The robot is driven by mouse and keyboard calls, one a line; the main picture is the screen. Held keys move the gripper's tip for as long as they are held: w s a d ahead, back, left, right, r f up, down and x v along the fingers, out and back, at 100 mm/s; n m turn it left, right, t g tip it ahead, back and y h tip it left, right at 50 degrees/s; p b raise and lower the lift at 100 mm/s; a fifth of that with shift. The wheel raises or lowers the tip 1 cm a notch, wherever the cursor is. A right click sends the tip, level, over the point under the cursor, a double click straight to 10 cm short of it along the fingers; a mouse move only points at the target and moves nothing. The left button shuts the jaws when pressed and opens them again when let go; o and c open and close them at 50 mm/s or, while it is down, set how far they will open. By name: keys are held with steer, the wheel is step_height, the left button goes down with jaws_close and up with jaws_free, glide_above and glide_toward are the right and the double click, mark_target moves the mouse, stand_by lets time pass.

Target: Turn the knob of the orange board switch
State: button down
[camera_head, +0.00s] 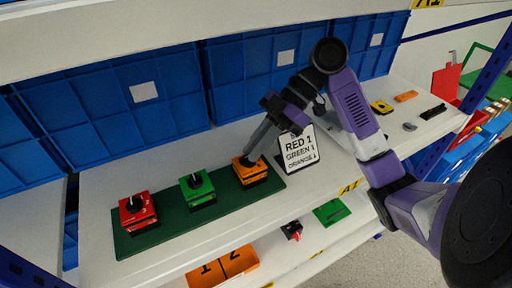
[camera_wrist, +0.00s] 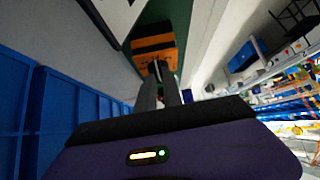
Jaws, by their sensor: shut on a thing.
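The orange board switch (camera_head: 251,171) sits at the right end of a long green board (camera_head: 224,207) on the shelf. It also shows in the wrist view (camera_wrist: 153,45), just beyond my fingertips. My gripper (camera_head: 249,156) comes down from the upper right with its fingertips at the top of the orange switch. In the wrist view my gripper (camera_wrist: 158,74) is shut on the dark knob of the orange switch. The fingers hide most of the knob, so its angle cannot be told.
A green switch (camera_head: 197,188) and a red switch (camera_head: 136,211) stand left on the same board. A sign (camera_head: 299,151) reading RED 1, GREEN 1, ORANGE 1 stands close right of the orange switch. Blue bins (camera_head: 120,95) line the back. Small parts (camera_head: 405,96) lie at the shelf's right.

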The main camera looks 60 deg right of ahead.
steer(key=n+g+b, duration=0.1)
steer(key=n, duration=0.1)
steer(key=n+g+y+b, duration=0.1)
steer(key=n+g, duration=0.1)
steer(key=shift+w+d+f+n+g+b, duration=0.1)
steer(key=shift+w+d+n+g+b, duration=0.1)
steer(key=shift+w+n+g+b, duration=0.15)
steer(key=n+g, duration=0.1)
steer(key=n, duration=0.1)
steer(key=n+g, duration=0.2)
steer(key=shift+w+r+n, duration=0.2)
steer(key=shift+w+n, duration=0.05)
steer(key=shift+w, duration=0.15)
steer(key=n+g+p, duration=0.1)
steer(key=n+g+h+p, duration=0.1)
steer(key=n+p, duration=0.1)
steer(key=n+g+p, duration=0.1)
steer(key=shift+w+a+r+g+h+p, duration=0.2)
steer(key=shift+w+a+g+h+p, duration=0.1)
steer(key=shift+h, duration=0.1)
steer(key=n+g+h+p, duration=0.1)
steer(key=n+p, duration=0.1)
steer(key=shift+w+n, duration=0.1)
steer(key=shift+n, duration=0.2)
steer(key=shift+a+f+n+g+h+p, duration=0.15)
steer(key=shift+f+n+g+h+p, duration=0.15)
steer(key=shift+n+h+p, duration=0.55)
steer(key=shift+y+p, duration=0.35)
